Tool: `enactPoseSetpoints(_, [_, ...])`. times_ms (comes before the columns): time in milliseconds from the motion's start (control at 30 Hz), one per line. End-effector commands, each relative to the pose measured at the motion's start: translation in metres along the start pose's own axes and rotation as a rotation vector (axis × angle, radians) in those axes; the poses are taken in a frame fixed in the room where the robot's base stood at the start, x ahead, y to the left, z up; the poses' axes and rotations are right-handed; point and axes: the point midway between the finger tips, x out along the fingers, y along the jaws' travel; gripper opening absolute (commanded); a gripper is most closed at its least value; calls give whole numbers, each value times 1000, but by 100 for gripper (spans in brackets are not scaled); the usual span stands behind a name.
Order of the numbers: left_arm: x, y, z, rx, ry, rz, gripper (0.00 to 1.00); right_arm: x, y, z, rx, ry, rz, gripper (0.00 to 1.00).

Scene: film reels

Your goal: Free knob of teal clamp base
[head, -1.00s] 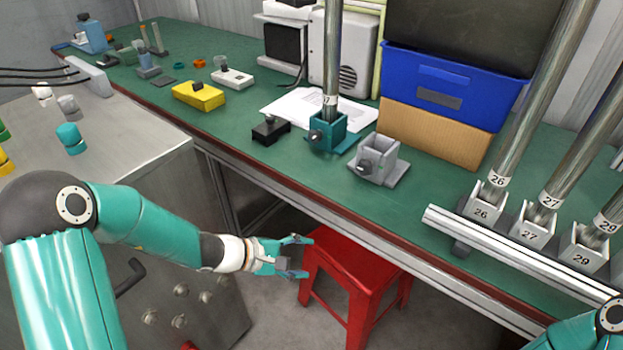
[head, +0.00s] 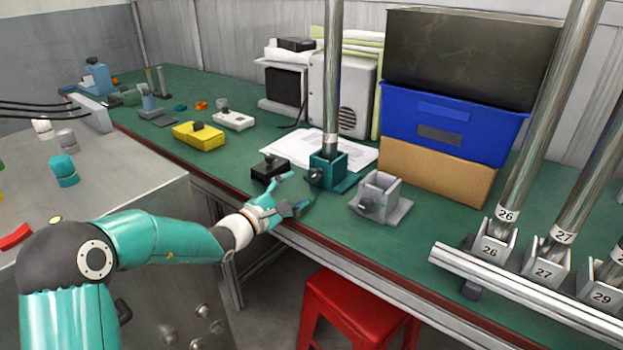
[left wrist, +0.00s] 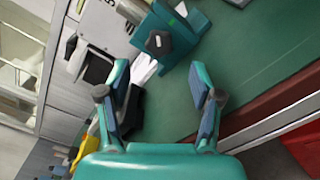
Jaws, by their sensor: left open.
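The teal clamp base (head: 327,172) stands on the green bench with a tall metal tube (head: 332,70) upright in it. Its dark knob (head: 313,177) is on the side facing my left arm. In the left wrist view the teal clamp base (left wrist: 176,62) lies ahead of the fingers, with its dark knob (left wrist: 158,43) facing the camera. My left gripper (head: 291,192) is open and empty at the bench's front edge, just in front of the clamp base and apart from the knob. It shows in the left wrist view too (left wrist: 160,92). My right gripper is not in view.
A black clamp-like block (head: 270,170) sits just left of the clamp base, and a grey clamp base (head: 380,192) stands to its right. A rack (head: 530,265) holds numbered tubes at the right. A red stool (head: 360,312) stands below the bench edge.

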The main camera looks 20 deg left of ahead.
Motion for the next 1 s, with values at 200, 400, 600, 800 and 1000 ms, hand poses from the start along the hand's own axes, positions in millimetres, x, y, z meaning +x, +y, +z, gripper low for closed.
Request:
enactPoseSetpoints(200, [45,-1,1,0,-1,-1,65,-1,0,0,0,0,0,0])
enactPoseSetpoints(400, [66,0,0,0,0,0,65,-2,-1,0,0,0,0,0])
enactPoseSetpoints(600, [72,0,0,0,1,-1,65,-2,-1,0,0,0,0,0])
enactPoseSetpoints(800, [72,0,0,0,1,0,65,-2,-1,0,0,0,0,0])
enactPoseSetpoints(1000, [72,0,-1,0,2,0,33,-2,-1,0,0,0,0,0])
